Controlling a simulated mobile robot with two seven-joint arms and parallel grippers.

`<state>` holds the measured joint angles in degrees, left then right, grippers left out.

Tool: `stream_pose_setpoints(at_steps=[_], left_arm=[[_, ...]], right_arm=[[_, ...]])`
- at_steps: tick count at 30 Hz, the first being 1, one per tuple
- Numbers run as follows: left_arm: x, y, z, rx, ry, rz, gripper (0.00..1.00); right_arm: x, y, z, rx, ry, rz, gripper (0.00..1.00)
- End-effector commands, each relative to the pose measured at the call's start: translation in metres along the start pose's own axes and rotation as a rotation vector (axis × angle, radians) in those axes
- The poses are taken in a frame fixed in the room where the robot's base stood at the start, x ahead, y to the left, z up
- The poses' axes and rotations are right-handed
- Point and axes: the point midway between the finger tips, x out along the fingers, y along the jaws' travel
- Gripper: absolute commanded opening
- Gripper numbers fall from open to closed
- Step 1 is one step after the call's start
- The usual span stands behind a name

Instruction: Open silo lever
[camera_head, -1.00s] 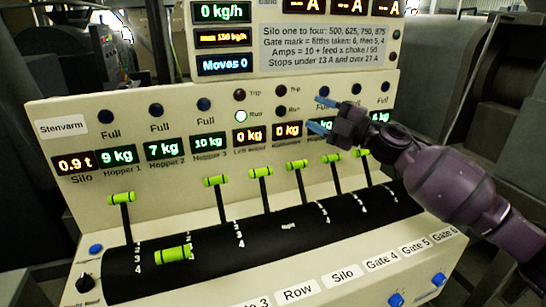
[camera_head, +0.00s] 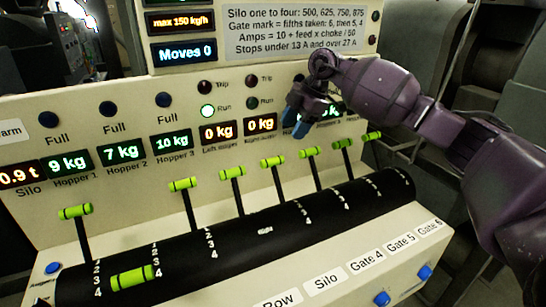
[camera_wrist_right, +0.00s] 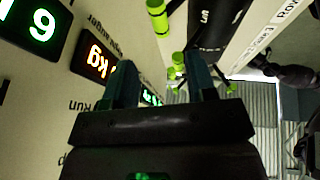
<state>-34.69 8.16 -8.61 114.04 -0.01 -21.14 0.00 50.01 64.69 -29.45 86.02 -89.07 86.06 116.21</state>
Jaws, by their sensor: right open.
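A row of black levers with green handles rises from a black curved drum on the console. One handle (camera_head: 133,278) is swung down low over the front of the drum; the others stand up. The label "Silo" (camera_head: 327,281) is on the front ledge, between "Row" and "Gate 4". I cannot tell for sure which lever belongs to it. My right gripper (camera_head: 295,123) is open and empty, fingers pointing down in front of the displays, above the upright handles (camera_head: 309,152) and apart from them. In the right wrist view, green handles (camera_wrist_right: 157,17) show beyond the fingers (camera_wrist_right: 162,80). My left gripper is out of view.
The upright panel behind the levers carries weight displays (camera_head: 171,144), lamps and an instruction plate (camera_head: 292,32). Blue buttons (camera_head: 382,299) sit along the front ledge. Neighbouring levers stand close together. My right arm covers the panel's right part.

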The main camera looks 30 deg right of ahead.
Motion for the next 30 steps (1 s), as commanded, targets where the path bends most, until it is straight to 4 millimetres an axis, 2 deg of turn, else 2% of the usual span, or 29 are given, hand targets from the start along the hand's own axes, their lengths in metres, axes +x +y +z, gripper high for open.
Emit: stream_pose_setpoints(at_steps=[5, 15, 21, 30], left_arm=[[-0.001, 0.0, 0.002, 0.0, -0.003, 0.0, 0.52], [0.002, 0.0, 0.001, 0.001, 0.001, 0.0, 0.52], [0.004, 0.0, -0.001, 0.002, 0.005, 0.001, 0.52], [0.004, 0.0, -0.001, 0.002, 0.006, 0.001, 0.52]], right_arm=[[0.016, -0.001, 0.0, 0.006, 0.002, -0.003, 0.52], [0.073, 0.0, -0.001, 0.005, 0.005, -0.002, 0.52], [0.098, 0.0, -0.001, 0.005, 0.005, -0.001, 0.52], [0.109, 0.0, -0.001, 0.004, 0.003, 0.0, 0.52]])
